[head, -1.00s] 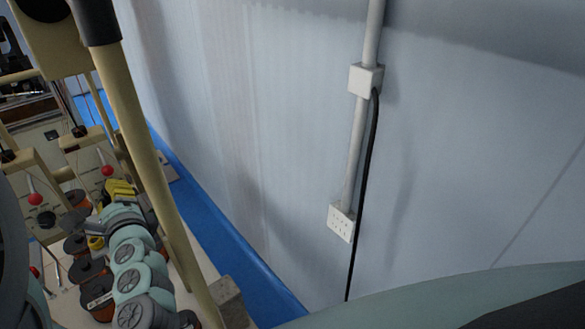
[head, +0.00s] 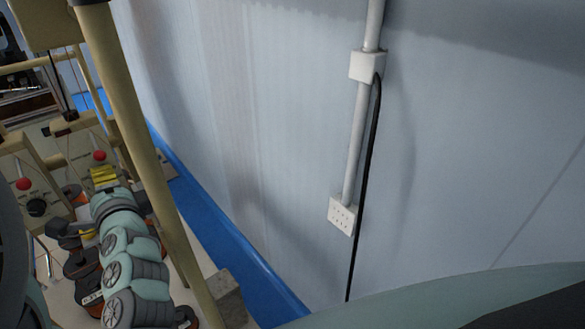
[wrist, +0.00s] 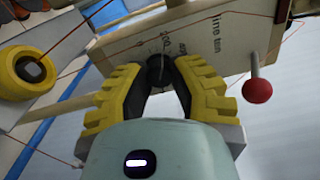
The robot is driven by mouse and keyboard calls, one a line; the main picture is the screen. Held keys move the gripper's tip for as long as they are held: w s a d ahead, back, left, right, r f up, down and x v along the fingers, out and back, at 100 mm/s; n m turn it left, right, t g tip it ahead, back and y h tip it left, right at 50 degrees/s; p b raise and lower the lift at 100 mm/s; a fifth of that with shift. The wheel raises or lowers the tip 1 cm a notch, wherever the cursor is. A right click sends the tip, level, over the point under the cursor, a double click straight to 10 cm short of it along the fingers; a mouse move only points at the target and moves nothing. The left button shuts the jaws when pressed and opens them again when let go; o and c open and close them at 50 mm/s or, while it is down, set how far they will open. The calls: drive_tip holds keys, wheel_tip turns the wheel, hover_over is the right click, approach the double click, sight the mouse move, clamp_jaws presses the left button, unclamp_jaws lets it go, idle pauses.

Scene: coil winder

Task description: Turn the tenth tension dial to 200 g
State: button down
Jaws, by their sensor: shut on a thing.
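In the wrist view a black tension dial (wrist: 157,70) sits on a cream panel (wrist: 215,45) with printed lettering and a figure that looks like 200 above the dial. A thin pale mark shows at the dial's upper edge, toward the figures; its exact reading is too small to tell. My gripper (wrist: 158,82), with yellow-backed black fingers, is shut on the dial from both sides. In the head view my gripper (head: 103,178) is at the farther cream panel (head: 88,146); the dial there is hidden.
A red ball knob (wrist: 257,90) on a rod stands right of my fingers. A yellow roller (wrist: 30,70) and red wires lie to the left. In the head view a cream post (head: 135,125) stands close right of my arm, and several dark spools (head: 75,265) lie below.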

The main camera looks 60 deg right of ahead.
drive_tip(key=shift+f, duration=0.15)
drive_tip(key=c, duration=0.7)
unclamp_jaws()
drive_tip(key=shift+s, duration=0.1)
drive_tip(key=shift+v, duration=3.65)
